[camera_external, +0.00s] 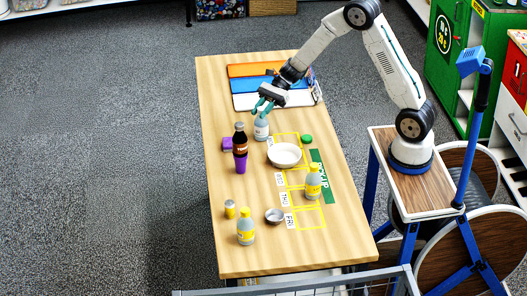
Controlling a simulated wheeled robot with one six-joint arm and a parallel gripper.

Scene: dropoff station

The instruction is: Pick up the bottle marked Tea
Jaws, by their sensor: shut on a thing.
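My gripper (262,108) reaches down over the far part of the wooden table. Its teal fingers are shut at the top of a pale grey-blue bottle (261,130), which stands upright, at or very near the table top. The lettering on its label is too small to read, so I cannot tell whether it says Tea. A dark brown bottle (240,138) with a light label band stands just to the left and nearer, above a purple cup-like shape (240,165).
The wooden table (225,90) also bears a white bowl (284,155), a small grey bowl (274,215), a yellow jar (230,209), a purple block (227,145) and a green item (307,139). Coloured folders (265,70) lie behind my gripper. The near right table area is clear.

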